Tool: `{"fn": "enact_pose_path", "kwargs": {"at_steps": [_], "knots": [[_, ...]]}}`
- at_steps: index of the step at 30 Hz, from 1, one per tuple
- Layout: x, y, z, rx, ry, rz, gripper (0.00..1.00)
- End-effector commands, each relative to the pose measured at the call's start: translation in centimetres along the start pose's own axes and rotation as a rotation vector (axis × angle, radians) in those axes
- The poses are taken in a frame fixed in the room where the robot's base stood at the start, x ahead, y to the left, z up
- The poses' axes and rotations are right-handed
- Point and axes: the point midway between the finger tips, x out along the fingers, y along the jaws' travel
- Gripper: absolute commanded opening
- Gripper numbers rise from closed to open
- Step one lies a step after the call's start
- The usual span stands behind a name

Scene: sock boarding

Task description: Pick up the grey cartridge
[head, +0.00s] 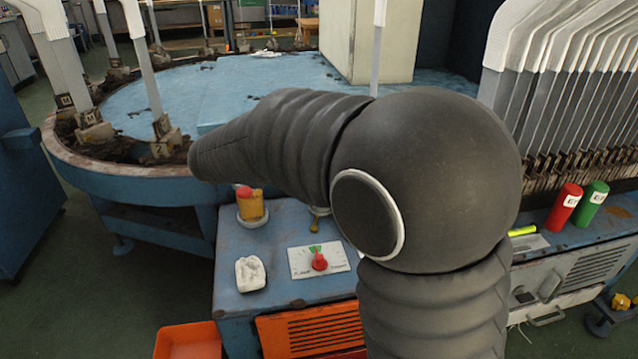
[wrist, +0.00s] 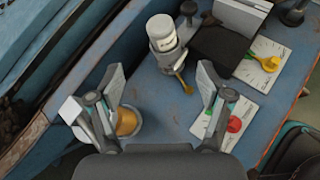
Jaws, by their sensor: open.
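A pale grey-white cylinder with a label (wrist: 162,33), which looks like the grey cartridge, stands at the top middle of the wrist view. It sits on a metal fitting with a small brass lever (wrist: 185,85) on the blue bench. In the head view my dark arm hides it. My gripper (wrist: 161,83) is open and empty in the wrist view. Its two fingers are spread apart, and the cylinder appears beyond the gap between them, not touching either finger. The gripper does not show clearly in the head view.
A red knob on a white dial plate (head: 319,261), an orange-yellow piece in a cup (head: 251,206) and a white crumpled thing (head: 250,273) are on the bench. A red cylinder (head: 564,209) and a green cylinder (head: 591,203) stand at right. A round blue table (head: 265,85) lies behind.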

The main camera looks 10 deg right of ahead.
Motion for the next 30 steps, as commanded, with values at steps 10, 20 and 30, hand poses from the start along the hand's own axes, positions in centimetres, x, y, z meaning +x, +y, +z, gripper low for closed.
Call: {"fn": "enact_pose_path", "kwargs": {"at_steps": [10, 20, 30], "knots": [[1.5, -0.3, 1.4, -0.204, -0.043, -0.012, 0.79], [7.1, -0.3, 1.4, -0.201, -0.042, -0.010, 0.79], [9.3, -0.2, 1.4, -0.202, -0.041, -0.006, 0.79]]}}
